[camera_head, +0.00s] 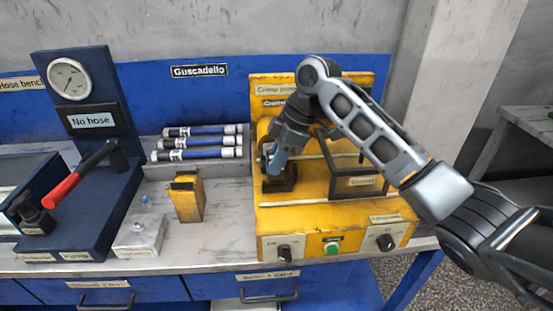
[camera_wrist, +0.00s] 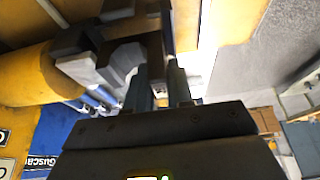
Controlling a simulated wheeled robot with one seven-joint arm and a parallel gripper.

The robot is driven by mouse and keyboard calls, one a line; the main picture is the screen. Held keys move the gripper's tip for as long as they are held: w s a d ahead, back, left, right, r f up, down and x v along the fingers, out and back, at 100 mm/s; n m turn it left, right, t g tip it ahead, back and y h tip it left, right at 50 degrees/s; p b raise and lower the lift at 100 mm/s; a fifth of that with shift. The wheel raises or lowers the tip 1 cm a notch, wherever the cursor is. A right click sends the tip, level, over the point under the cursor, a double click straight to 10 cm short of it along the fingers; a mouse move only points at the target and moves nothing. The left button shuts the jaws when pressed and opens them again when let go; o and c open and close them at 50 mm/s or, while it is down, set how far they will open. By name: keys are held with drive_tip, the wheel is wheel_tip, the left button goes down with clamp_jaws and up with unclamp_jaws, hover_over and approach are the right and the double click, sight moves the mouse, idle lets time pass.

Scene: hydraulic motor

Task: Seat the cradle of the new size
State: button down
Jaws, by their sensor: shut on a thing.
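The yellow crimping press (camera_head: 335,220) stands on the right part of the bench. My gripper (camera_head: 272,165) is at the left side of its work area, beside a dark seat block (camera_head: 280,184). In the wrist view my gripper (camera_wrist: 161,82) is shut on a dark, notched piece that looks like the cradle (camera_wrist: 157,38). A grey curved part (camera_wrist: 118,62) and a yellow cylinder (camera_wrist: 25,75) lie close to it. My gripper and arm hide part of the press, and I cannot tell whether the cradle touches its seat.
A dark open bin (camera_head: 357,184) is on the press's right. Buttons and knobs line its front. Left of it are a yellow holder (camera_head: 187,200), a grey block (camera_head: 140,237), a rack of hoses (camera_head: 199,155) and a blue hose bench with a red-handled lever (camera_head: 75,183).

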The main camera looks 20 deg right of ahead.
drive_tip(key=shift+f+b, duration=0.6)
drive_tip(key=shift+f, duration=0.8)
idle(0.5)
drive_tip(key=c, duration=0.9)
unclamp_jaws()
drive_tip(key=v, duration=0.8)
drive_tip(key=shift+b, duration=0.4)
drive_tip(key=shift+f, duration=0.1)
